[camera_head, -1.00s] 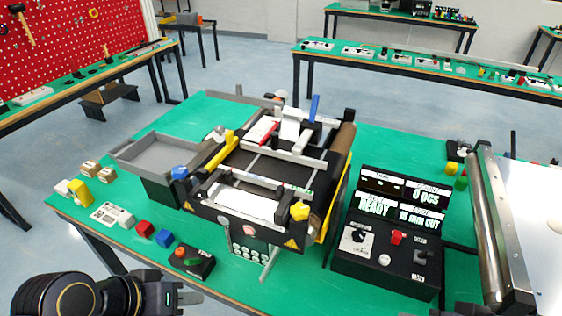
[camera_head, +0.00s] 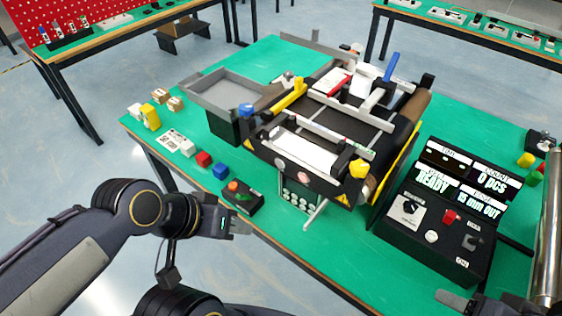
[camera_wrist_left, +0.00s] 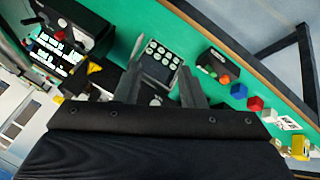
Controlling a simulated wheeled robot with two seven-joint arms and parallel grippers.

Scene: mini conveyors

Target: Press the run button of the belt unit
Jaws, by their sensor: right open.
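The belt unit (camera_head: 318,143) stands on the green table. A small black button box (camera_head: 242,204) with an orange-red button (camera_head: 233,186) and a green button (camera_head: 243,197) sits at the table's front edge, left of the unit. The box also shows in the left wrist view (camera_wrist_left: 206,60), right of the fingers. My left gripper (camera_head: 238,229) is just in front of the box, apart from it; its fingers are spread and empty in the left wrist view (camera_wrist_left: 161,92). My right gripper (camera_head: 474,301) is open at the bottom right, only partly in view.
Red (camera_head: 204,159) and blue (camera_head: 221,171) cubes lie left of the button box. A grey tray (camera_head: 222,90) is behind them. A black control console (camera_head: 434,240) with displays stands at the right. A metal roller (camera_head: 546,235) is at the right edge.

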